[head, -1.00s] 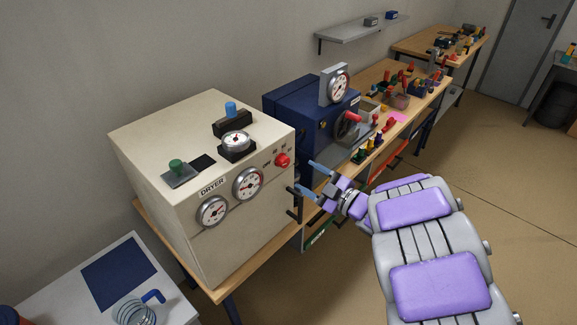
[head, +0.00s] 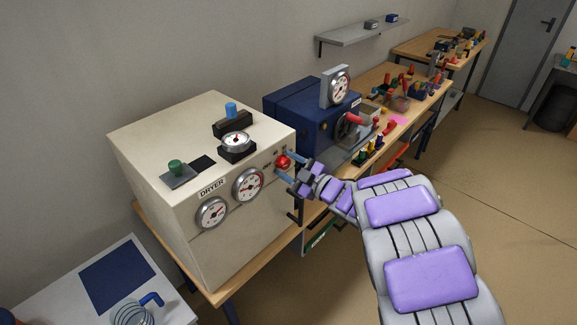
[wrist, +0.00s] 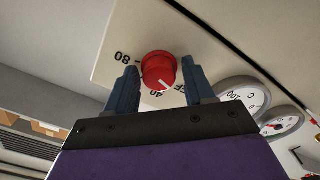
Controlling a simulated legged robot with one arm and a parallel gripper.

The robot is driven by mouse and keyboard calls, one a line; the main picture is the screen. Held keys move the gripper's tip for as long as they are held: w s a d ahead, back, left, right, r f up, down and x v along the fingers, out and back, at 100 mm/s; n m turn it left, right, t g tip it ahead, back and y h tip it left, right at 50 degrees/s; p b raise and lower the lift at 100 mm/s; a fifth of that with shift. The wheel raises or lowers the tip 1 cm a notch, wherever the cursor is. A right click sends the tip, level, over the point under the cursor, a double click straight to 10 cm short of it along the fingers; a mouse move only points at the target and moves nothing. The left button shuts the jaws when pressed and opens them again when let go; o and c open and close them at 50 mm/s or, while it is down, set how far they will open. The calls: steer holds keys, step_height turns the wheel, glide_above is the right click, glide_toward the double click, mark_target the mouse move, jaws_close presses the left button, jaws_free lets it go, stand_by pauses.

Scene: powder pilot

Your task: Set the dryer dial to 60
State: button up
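The dryer (head: 205,170) is a cream box on the wooden bench, with a red dial (head: 283,162) at the right of its front face. In the wrist view the dial (wrist: 159,70) shows upside down, with a white pointer line towards the gap between 40 and OFF. Marks 80, 40 and OFF are readable around it; 60 is not clearly visible. My gripper (head: 285,165) is at the dial. In the wrist view its two blue fingers (wrist: 160,82) stand open on either side of the dial, with gaps visible on both sides.
Two round gauges (head: 212,213) (head: 248,185) are on the dryer's front, left of the dial. A third gauge (head: 236,141) and knobs are on its top. A blue machine (head: 310,120) with a red-handled crank stands just behind to the right. Open floor lies at the right.

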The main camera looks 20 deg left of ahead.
steer(key=c, duration=0.8)
